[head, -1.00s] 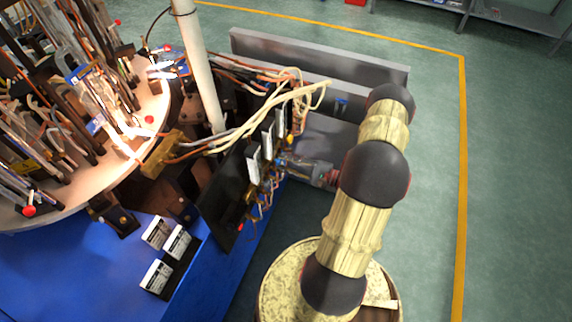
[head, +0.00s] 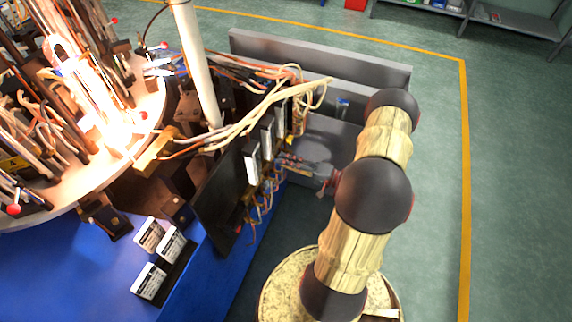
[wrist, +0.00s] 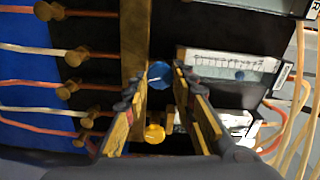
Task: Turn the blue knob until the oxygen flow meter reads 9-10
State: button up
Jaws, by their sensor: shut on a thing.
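The blue knob (wrist: 160,75) sits between my fingertips in the wrist view, with a finger at each side. My gripper (wrist: 157,82) is shut on it. The scale figures are too small to read. In the head view my gripper (head: 290,158) reaches the side of the dark panel (head: 218,200), and the knob cannot be made out there.
A yellow knob (wrist: 154,133) is close below the blue one, between my fingers. Several brass valves with hoses (wrist: 70,90) line the left. A round machine table (head: 60,185) with glowing flames and glassware stands at left in the head view. Green floor is clear at right.

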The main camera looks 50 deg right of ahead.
jog(key=shift+n, duration=0.3)
jog(key=o, duration=1.1)
jog(key=shift+o, duration=0.3)
jog(key=v, duration=1.2)
jog(key=shift+f, duration=0.1)
